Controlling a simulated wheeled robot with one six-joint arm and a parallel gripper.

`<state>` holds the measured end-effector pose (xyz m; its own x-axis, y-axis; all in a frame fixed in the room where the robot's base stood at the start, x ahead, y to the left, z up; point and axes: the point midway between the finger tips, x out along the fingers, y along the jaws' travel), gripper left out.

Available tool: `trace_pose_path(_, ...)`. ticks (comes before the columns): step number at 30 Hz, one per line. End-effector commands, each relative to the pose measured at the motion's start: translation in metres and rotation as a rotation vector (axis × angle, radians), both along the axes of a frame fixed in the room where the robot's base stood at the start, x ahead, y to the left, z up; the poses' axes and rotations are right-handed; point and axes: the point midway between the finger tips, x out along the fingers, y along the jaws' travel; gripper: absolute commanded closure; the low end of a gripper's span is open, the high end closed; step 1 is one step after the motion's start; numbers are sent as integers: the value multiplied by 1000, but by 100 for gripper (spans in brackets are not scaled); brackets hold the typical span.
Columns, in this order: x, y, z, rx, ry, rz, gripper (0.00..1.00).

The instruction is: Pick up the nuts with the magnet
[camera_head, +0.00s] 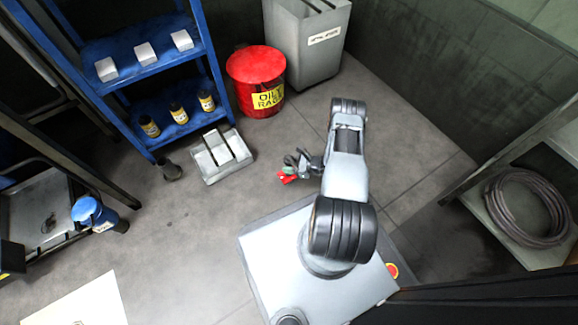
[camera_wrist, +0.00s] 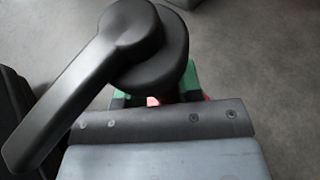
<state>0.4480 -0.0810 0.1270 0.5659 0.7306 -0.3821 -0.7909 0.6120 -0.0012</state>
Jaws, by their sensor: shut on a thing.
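My gripper (camera_head: 296,164) is low over the floor, left of my arm, in the head view. It is shut on what looks like the magnet, a small red body (camera_head: 286,179) with a black lever. In the wrist view the black lever and its round hub (camera_wrist: 128,32) fill the upper left and cover much of my gripper (camera_wrist: 153,98). Green shows on both sides under the hub, with a little red below. I cannot make out the nuts for sure; a small dark cluster (camera_head: 47,223) lies on the grey tray (camera_head: 30,190) at the left.
A blue bottle-like thing (camera_head: 92,212) stands by the tray. A coiled cable (camera_head: 527,207) lies right. The middle floor is clear.

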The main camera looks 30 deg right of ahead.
Motion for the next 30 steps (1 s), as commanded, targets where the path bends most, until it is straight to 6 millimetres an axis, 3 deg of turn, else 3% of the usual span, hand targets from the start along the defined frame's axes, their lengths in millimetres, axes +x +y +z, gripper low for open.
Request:
trace_pose_path(17, 1, 0, 2, 1, -2, -1, 100)
trace_pose_path(30, 1, 0, 24, 1, -2, -1, 100)
